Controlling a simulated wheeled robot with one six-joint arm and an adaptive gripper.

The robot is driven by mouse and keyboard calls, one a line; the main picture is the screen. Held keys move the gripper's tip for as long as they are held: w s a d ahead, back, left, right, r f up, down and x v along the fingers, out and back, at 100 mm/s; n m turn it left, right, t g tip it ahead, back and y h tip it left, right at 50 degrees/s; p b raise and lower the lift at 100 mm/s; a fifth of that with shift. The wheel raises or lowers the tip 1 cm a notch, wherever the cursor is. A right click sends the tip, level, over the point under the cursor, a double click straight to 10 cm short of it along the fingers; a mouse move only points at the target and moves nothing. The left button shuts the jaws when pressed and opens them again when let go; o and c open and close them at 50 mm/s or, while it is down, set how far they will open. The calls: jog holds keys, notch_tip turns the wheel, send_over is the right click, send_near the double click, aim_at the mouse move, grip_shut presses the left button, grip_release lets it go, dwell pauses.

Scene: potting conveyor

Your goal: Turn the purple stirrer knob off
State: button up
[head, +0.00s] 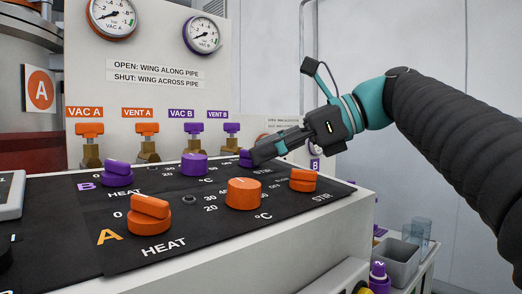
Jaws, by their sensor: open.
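The purple stirrer knob (245,159) sits at the right end of the back row on the black control panel (205,219), with the STIR label just in front of it. My gripper (262,152) comes in from the right with its fingers at this knob and covers part of it. The gripper is open. I cannot tell whether the fingers touch the knob or stand around it. The knob's pointer and setting are hidden.
A purple temperature knob (194,164) and a purple heat knob (117,173) are in the same row. An orange temperature knob (243,194), orange stirrer knob (303,180) and orange heat knob (150,217) stand in front. Several valves, including VENT B (232,136), stand behind.

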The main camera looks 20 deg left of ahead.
jog(key=shift+s+a+f, duration=0.1)
jog(key=shift+a+f, duration=0.1)
jog(key=shift+a, duration=0.35)
jog(key=c, duration=1.2)
jog(key=shift+o, duration=0.2)
jog(key=shift+n+g, duration=0.3)
jog(key=shift+n, duration=0.1)
jog(key=o, duration=1.2)
jog(key=shift+c, duration=0.2)
